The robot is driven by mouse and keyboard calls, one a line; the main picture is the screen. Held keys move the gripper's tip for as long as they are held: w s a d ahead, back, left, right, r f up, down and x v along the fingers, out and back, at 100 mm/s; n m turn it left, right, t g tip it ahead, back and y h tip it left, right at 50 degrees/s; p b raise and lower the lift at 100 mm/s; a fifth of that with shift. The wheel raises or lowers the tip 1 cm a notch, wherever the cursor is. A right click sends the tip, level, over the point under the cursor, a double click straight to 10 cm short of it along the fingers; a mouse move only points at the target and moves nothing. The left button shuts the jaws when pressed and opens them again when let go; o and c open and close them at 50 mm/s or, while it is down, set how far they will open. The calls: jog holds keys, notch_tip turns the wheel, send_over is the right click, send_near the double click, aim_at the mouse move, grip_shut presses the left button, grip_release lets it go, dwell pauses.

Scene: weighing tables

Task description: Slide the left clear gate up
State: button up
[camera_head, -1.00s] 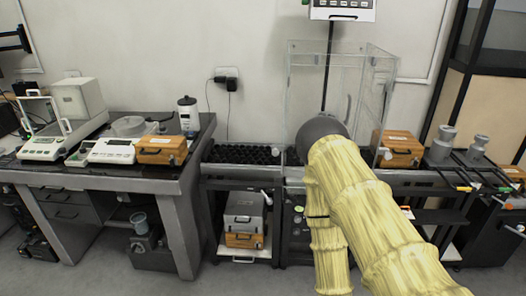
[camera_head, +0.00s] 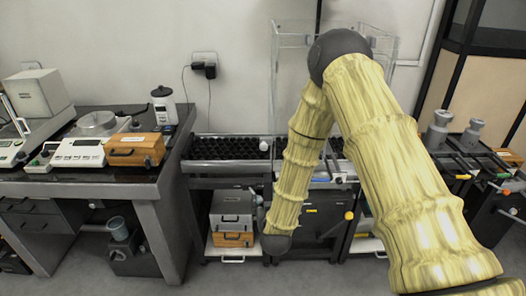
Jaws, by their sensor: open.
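A clear-walled enclosure stands on the middle bench against the wall, partly hidden behind my arm. Its left clear gate (camera_head: 274,85) shows as a thin upright see-through panel with a pale edge; its lower part is hard to make out. The enclosure's right clear wall (camera_head: 388,80) shows to the right of my dark elbow joint. My yellow-sleeved arm rises from the lower right to this joint and folds down in front of the bench. I cannot make out my gripper or its fingers.
A black-celled rack (camera_head: 225,148) lies on the middle bench, with a small white ball-like thing (camera_head: 264,145) at its right. The left table holds a wooden case (camera_head: 134,150), a scale (camera_head: 78,152) and a jar (camera_head: 164,105). Grey weights (camera_head: 437,130) stand at right.

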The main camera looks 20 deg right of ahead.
aim_at(264, 147)
jog(key=w+d+r+m+t+h, duration=0.1)
jog(key=w+r+t, duration=0.15)
jog(key=r, duration=0.35)
jog(key=w+d+r+t+h, duration=0.1)
jog(key=w+r, duration=0.3)
jog(key=r, duration=0.1)
jog(key=p+x, duration=0.1)
jog(key=x, duration=1)
jog(key=shift+a, duration=0.15)
jog(key=shift+r, duration=0.1)
grip_shut()
